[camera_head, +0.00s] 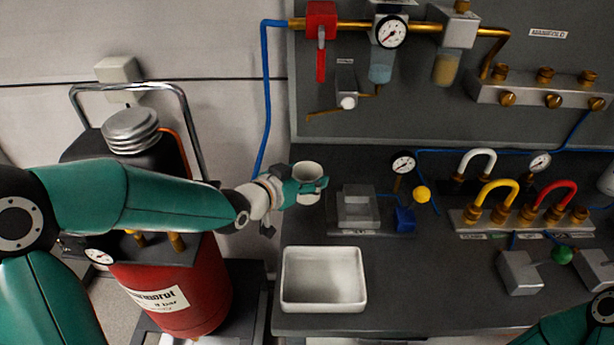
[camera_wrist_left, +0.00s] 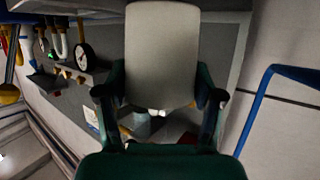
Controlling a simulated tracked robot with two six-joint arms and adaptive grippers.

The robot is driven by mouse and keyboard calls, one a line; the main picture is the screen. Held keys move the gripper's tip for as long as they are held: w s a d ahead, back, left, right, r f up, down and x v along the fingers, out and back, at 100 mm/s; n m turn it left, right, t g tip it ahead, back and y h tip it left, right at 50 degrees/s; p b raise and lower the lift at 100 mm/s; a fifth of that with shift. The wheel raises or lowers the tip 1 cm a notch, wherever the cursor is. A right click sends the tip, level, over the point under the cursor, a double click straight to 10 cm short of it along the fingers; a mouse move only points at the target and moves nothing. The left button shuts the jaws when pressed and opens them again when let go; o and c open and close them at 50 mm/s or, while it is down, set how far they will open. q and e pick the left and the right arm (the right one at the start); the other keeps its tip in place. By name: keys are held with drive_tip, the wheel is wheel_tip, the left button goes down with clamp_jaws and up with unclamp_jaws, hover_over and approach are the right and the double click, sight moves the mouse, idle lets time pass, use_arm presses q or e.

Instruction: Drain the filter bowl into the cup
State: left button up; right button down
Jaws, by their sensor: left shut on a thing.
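My left gripper (camera_head: 312,188) is shut on a white cup (camera_head: 307,167), held with its open top up near the bench's left edge. In the left wrist view the cup (camera_wrist_left: 161,50) sits between the fingers of the left gripper (camera_wrist_left: 160,98). The filter bowl (camera_head: 381,68), clear with bluish liquid, hangs on the back panel under a gauge, above and right of the cup. The cup's inside is hard to make out. My right gripper is out of view.
A second bowl (camera_head: 446,68) with amber liquid hangs to the right. A red-handled valve (camera_head: 321,30) is at the upper left of the panel. A white tray (camera_head: 288,282) lies on the bench; a grey block (camera_head: 357,207) is behind it. A red tank (camera_head: 185,285) stands left.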

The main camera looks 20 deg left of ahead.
use_arm(q)
drive_tip(key=w+a+p, duration=0.3)
drive_tip(key=w+p, duration=0.4)
drive_tip(key=w, duration=0.4)
idle(0.3)
drive_tip(key=shift+a, duration=0.15)
idle(2.1)
